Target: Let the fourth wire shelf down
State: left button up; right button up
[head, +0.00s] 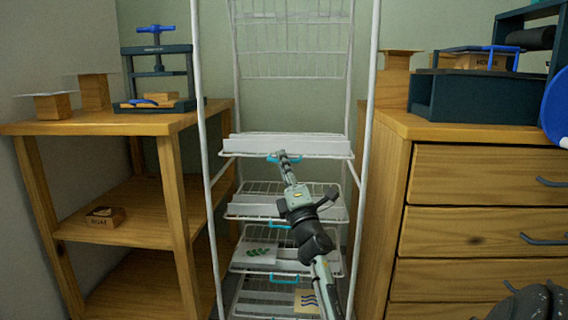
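A white wire drying rack (370,110) stands between two wooden units. Its fourth shelf from the bottom (310,147) looks level, with a white front strip and a blue handle (292,159) below it. My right gripper (280,156) is at that handle, with its arm reaching up from below across the lower shelves. The tips are too small to show whether they are open or shut, or touching the handle. Shelves above (295,50) stand folded up at the back. Lower shelves, such as the third (245,210), lie level. My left gripper is not in view.
Prints, one with a green leaf (259,251), lie on lower shelves. A wooden side table (110,124) with a blue-handled press (157,65) stands left. A drawer cabinet (480,180) with a dark box (475,97) stands right. The rack's uprights bound the space around my arm.

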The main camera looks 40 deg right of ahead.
jog(key=shift+r, duration=0.1)
notch_tip(320, 180, up, 10)
jog(key=shift+f, duration=0.1)
dwell(0.4)
jog(key=shift+a, duration=0.1)
jog(key=s+a+f, duration=0.1)
jog(key=s+f, duration=0.4)
jog(key=f, duration=0.2)
jog(key=shift+f, duration=0.15)
dwell(0.8)
jog(key=shift+a, duration=0.1)
dwell(0.5)
